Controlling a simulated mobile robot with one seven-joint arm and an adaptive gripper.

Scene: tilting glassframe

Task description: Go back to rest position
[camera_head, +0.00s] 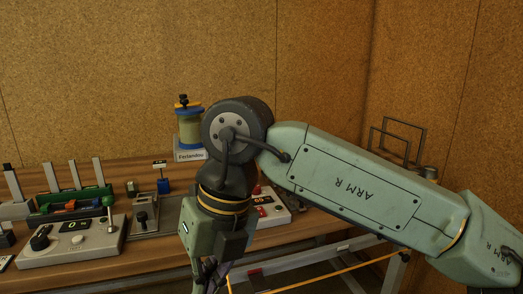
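My green arm, marked "ARM R", comes in from the right edge, bends at a dark round joint and hangs down in front of the bench. My gripper (212,275) is below the green wrist at the bottom of the view, in front of the wooden bench (165,262). Its fingers are dark, small and run toward the lower picture edge, so I cannot tell whether they are open or shut. No held object can be made out.
Close behind my wrist is a white control box (273,210) with a display. Another control box (72,241) and a green rack with upright levers (70,203) are at left. A labelled yellow-blue jar (189,124) stands at the back. Wire frames (396,138) are behind my forearm.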

